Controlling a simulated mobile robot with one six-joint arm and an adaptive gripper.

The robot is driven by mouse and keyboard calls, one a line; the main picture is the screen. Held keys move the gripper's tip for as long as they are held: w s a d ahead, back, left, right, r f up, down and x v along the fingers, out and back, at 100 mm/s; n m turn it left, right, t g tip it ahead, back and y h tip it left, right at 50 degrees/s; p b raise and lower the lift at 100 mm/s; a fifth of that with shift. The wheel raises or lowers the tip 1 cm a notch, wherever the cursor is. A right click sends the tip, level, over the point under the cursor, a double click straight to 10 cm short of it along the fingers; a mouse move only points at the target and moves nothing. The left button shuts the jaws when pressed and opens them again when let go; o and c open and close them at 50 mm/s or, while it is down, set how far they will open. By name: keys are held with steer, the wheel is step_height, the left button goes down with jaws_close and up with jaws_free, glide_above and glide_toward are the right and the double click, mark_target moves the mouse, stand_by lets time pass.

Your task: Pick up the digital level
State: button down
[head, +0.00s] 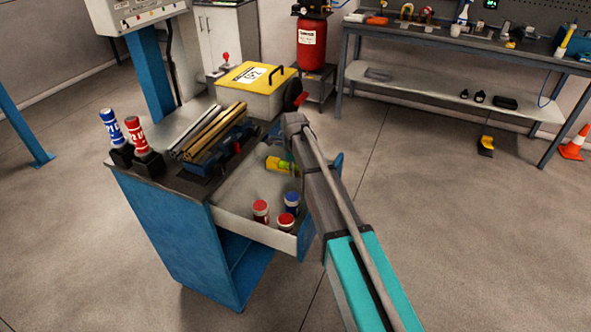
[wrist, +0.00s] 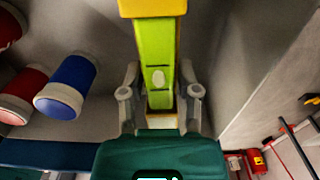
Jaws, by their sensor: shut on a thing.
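The digital level is a slim yellow and lime-green bar. In the wrist view the level (wrist: 157,50) runs up the middle of the picture, with a yellow far end. In the head view the level (head: 278,163) shows as a small yellow and green piece at the open drawer (head: 232,216) of the blue cart. My gripper (wrist: 160,80) is shut on the level, one grey finger on each side. In the head view my arm hides most of the gripper. I cannot tell whether the level still touches the drawer floor.
Red and blue capped jars (head: 285,221) stand in the drawer near its front wall. Metal bars (head: 208,132) and a yellow-lidded box (head: 255,78) lie on the cart top. Two marker-like bottles (head: 137,134) stand at its left.

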steer(key=shift+r+p, duration=1.4)
steer(key=shift+r, duration=0.4)
